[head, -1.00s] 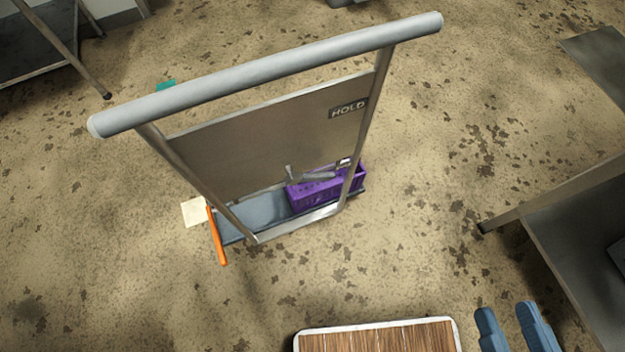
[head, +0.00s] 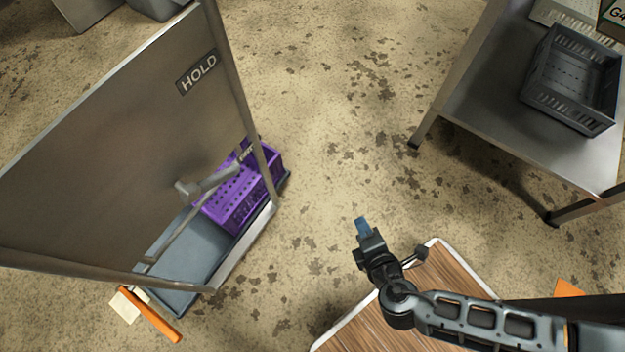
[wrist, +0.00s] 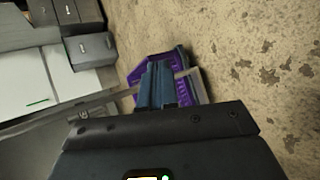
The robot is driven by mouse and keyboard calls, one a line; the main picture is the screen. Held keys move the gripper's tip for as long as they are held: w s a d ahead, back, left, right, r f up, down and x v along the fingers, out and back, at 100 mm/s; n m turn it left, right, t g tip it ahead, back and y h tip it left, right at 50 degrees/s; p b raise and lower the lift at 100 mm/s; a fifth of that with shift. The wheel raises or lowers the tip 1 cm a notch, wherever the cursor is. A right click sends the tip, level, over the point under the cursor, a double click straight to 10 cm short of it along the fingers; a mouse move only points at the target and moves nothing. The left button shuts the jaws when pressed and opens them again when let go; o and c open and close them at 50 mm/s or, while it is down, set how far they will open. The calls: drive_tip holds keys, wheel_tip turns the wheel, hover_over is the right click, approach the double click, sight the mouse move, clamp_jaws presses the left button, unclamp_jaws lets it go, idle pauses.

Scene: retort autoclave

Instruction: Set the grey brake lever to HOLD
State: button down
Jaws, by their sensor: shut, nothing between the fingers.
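The grey brake lever (head: 215,181) is mounted on the metal back panel (head: 110,130) of a cart in the head view. It points right and slightly up from its pivot. The HOLD label (head: 198,72) is above the lever, high on the panel's right side. Another small label near the lever's tip is unreadable. My gripper (head: 362,227) is shut and empty, to the right of the cart and apart from the lever. Its blue fingers (wrist: 158,85) show together in the wrist view; I cannot make out the lever there.
A purple crate (head: 262,172) stands on the cart's deck (head: 185,257), behind the lever. An orange bar (head: 150,315) lies at the deck's near end. A steel table (head: 470,110) with a dark crate (head: 575,95) is at right. Open floor separates cart and table.

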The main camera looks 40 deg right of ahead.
sight(214, 180)
drive_tip(key=w+a+f+n+t+h+b, duration=0.2)
drive_tip(key=w+a+n+t+b, duration=0.3)
drive_tip(key=w+a, duration=0.4)
drive_tip(key=w+a+r+n+t+y+b, duration=0.1)
drive_tip(key=a+r+t+b, duration=0.1)
drive_tip(key=a, duration=0.5)
drive_tip(key=w+a+r+n+t+b, duration=0.1)
drive_tip(key=a+r+n+t+b, duration=0.1)
drive_tip(key=a+t, duration=0.5)
wheel_tip(214, 180, up, 2)
drive_tip(key=shift+a+r+y+b, duration=0.1)
drive_tip(key=shift+a+y+b, duration=0.3)
drive_tip(key=shift+a+b, duration=0.3)
drive_tip(key=w+d+r+p, duration=0.2)
drive_tip(key=w+d+r, duration=0.2)
drive_tip(key=w+r, duration=0.4)
drive_tip(key=shift+w+r, duration=0.3)
drive_tip(key=shift+r, duration=0.15)
